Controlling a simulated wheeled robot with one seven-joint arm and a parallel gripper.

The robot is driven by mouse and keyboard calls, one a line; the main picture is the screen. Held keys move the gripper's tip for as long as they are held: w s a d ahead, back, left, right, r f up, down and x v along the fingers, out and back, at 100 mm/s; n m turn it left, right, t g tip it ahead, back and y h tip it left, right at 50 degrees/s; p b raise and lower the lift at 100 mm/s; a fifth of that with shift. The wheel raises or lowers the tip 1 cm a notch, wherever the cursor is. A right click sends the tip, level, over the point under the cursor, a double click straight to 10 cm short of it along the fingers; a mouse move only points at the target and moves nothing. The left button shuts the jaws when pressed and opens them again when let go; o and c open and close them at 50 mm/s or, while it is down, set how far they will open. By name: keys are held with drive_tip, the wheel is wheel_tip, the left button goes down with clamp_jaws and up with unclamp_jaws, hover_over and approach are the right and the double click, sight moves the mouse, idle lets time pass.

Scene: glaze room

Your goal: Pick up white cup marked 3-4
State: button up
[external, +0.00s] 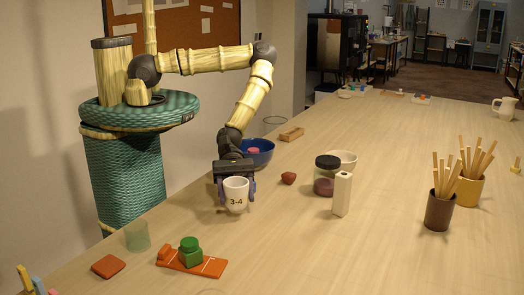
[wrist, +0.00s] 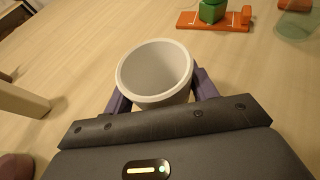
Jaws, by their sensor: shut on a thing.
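The white cup marked 3-4 (external: 236,193) is upright between the fingers of my gripper (external: 236,192), near the left edge of the long wooden table. In the wrist view the white cup (wrist: 156,75) shows its open rim and looks empty inside. The purple fingers of my gripper (wrist: 158,92) close on it from both sides. Whether the cup's base touches the table or is slightly above it is hard to tell.
Behind my gripper are a blue bowl (external: 262,160) and a dark red lump (external: 289,178). A jar (external: 326,180) and a white block (external: 342,194) stand to the right.

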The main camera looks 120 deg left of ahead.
wheel_tip(320, 180, up, 8)
drive_tip(key=b, duration=0.1)
